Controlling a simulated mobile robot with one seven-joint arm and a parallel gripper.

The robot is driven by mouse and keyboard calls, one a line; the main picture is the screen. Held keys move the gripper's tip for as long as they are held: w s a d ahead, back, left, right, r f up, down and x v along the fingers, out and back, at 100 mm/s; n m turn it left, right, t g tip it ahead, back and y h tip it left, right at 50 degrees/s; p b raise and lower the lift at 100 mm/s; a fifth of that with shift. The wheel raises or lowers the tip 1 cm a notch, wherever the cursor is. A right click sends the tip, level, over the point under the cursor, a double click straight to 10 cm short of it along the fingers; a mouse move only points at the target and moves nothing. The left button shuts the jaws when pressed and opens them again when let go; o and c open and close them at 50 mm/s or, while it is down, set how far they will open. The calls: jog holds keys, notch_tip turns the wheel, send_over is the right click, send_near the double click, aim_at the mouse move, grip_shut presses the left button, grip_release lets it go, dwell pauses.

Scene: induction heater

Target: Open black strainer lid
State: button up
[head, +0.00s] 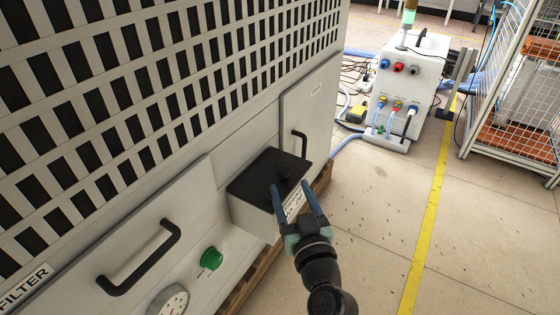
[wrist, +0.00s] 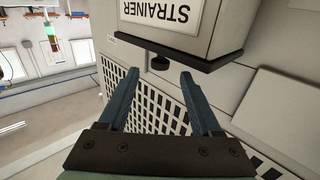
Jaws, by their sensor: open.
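The black strainer lid (head: 258,176) lies flat and closed on the pale strainer box (head: 250,217), which sticks out from the machine's side. A round black knob (head: 284,172) stands on the lid. In the wrist view the picture is inverted: the box (wrist: 222,25) has a STRAINER label, the lid (wrist: 185,59) is a dark edge, and the knob (wrist: 160,63) lies below it. My gripper (head: 291,185) is open and empty at the lid's front side. In the wrist view its fingertips (wrist: 160,74) are on either side of the knob in the picture; contact cannot be told.
The machine's slatted wall (head: 170,75) rises behind the box. A black door handle (head: 140,258), a green knob (head: 211,259) and a gauge (head: 168,301) are to the left. Another handle (head: 300,143) is close behind the lid. The floor at right is clear up to a wire cage (head: 515,85).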

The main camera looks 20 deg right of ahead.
aim_at(282, 168)
jog(key=w+b, duration=0.1)
jog(key=w, duration=0.5)
jog(key=w+d+b, duration=0.1)
jog(key=w, duration=0.2)
jog(key=shift+w+d+b, duration=0.1)
jog(key=shift+w+b, duration=0.2)
jog(key=shift+b, duration=0.05)
grip_shut()
dwell(1.0)
